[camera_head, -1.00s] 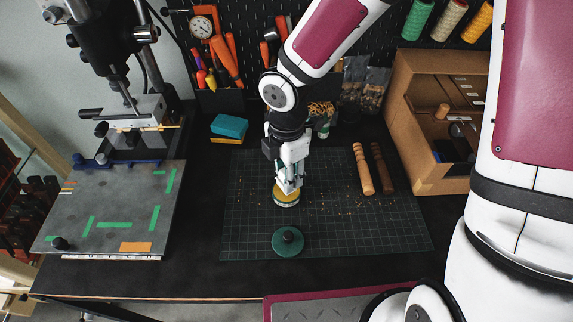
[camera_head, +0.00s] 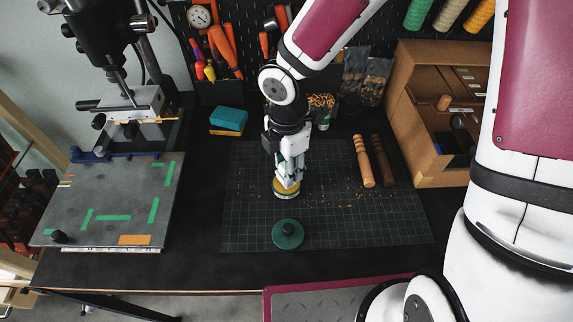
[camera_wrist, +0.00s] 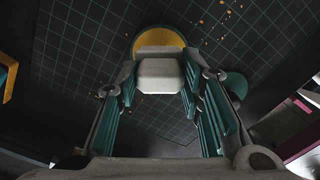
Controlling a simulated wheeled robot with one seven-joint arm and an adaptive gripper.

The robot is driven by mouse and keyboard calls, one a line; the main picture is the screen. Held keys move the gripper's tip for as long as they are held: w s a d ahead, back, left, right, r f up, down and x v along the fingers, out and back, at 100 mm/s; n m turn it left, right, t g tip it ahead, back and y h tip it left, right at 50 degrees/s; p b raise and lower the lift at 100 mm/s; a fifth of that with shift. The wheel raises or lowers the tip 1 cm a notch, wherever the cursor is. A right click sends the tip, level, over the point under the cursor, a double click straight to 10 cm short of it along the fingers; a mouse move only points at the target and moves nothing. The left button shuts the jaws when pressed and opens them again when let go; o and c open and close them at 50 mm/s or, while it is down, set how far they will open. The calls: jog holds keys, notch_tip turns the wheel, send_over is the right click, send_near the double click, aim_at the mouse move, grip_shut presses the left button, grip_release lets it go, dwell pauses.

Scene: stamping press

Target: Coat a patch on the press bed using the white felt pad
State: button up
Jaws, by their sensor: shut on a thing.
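My gripper (camera_head: 287,181) points down over the cutting mat and is shut on the pale felt pad (camera_wrist: 160,76), which sits between the fingers in the wrist view. A round tin with yellow contents (camera_head: 286,192) stands directly below; its yellow surface also shows just beyond the pad in the wrist view (camera_wrist: 158,38). I cannot tell whether the pad touches the yellow. The press bed (camera_head: 75,195) is a flat grey plate at the left. Green tape strips (camera_head: 113,217) mark an area on it, and an orange strip (camera_head: 135,240) lies near its front edge.
The press head (camera_head: 120,103) stands behind the bed. Crumbs dot the mat.

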jog(key=shift+f, duration=0.55)
dwell(1.3)
jog(key=shift+r+p, duration=2.45)
jog(key=shift+r, duration=1.15)
